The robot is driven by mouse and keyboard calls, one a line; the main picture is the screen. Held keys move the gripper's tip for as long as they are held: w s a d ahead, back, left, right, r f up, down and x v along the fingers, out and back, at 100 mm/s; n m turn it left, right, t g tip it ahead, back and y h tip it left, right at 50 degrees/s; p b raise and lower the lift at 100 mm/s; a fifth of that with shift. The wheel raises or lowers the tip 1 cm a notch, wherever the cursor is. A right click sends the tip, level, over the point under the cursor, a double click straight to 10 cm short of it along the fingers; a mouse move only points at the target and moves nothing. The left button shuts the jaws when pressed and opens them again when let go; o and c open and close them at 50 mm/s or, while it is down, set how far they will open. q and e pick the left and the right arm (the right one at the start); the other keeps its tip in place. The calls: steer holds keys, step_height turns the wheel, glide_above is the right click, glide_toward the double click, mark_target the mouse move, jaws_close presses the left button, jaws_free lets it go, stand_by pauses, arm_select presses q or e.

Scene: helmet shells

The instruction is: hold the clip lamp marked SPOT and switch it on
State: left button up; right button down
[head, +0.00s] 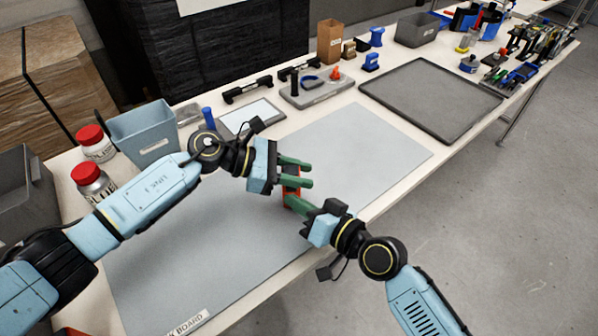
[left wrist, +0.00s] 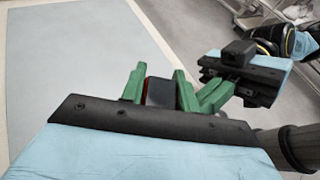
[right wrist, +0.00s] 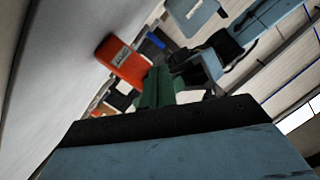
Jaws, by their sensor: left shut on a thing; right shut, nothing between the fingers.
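The clip lamp, an orange-red and dark body (head: 291,187), is held above the grey board by my left gripper (head: 297,172), which is shut on it. In the left wrist view the lamp (left wrist: 161,92) shows as a dark block with a red edge between the green fingers. In the right wrist view its orange end (right wrist: 127,64) carries a small pale label, too small to read. My right gripper (head: 290,201) is shut and empty, its green fingertips close beside the lamp's lower end. I cannot tell whether they touch it. The lamp's switch cannot be made out.
The grey work board (head: 180,250) is clear below the grippers. A blue-grey bin (head: 146,136) and red-lidded jars (head: 92,183) stand at the left. A dark tray mat (head: 430,98) lies at the right. A grey tray with tools (head: 316,92) stands behind. The table's front edge is near my right arm.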

steer(key=shift+w, duration=0.15)
steer(key=shift+w, duration=0.5)
stand_by(0.4)
steer(key=shift+s, duration=0.65)
steer(key=shift+s, duration=0.1)
steer(key=shift+s+d, duration=0.1)
steer(key=shift+s, duration=2.85)
